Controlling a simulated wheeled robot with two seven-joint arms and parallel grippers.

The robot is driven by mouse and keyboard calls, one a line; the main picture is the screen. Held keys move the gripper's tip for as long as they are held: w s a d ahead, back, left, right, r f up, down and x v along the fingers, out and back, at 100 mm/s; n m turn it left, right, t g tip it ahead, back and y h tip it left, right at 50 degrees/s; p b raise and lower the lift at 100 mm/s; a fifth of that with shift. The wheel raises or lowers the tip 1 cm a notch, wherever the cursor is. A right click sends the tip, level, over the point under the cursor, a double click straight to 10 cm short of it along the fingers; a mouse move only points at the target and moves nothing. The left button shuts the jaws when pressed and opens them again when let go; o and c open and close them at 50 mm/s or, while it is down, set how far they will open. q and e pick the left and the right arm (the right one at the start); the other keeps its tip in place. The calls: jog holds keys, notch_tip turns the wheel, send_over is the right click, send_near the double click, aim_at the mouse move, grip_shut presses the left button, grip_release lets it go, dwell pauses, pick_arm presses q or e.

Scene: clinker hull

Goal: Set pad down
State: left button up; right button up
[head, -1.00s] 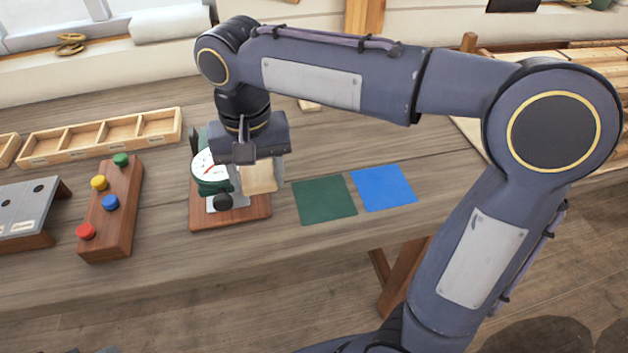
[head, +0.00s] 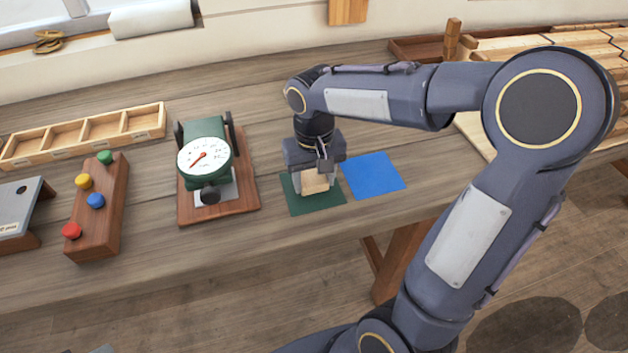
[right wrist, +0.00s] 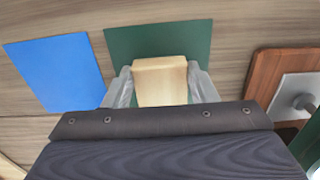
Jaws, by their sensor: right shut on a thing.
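The pad, a pale wooden block (head: 315,182), is between the fingers of my right gripper (head: 313,184), which is shut on it. It is over the dark green square mat (head: 312,205) on the bench; whether it touches the mat I cannot tell. In the right wrist view the pad (right wrist: 161,82) sits between the two grey fingers, with the green mat (right wrist: 190,40) behind it. The blue square mat (head: 374,176) lies just to the right, empty. My left gripper is not in view.
A green dial gauge (head: 205,150) on a wooden base stands left of the green mat. Further left are a wooden block with coloured knobs (head: 98,215) and a compartment tray (head: 85,138). The bench front edge runs close below the mats.

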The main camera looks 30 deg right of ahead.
jog(key=shift+f, duration=0.5)
jog(key=shift+f, duration=0.1)
jog(key=o, duration=0.5)
jog(key=shift+f, duration=0.1)
jog(key=o, duration=0.5)
jog(key=shift+c, duration=0.2)
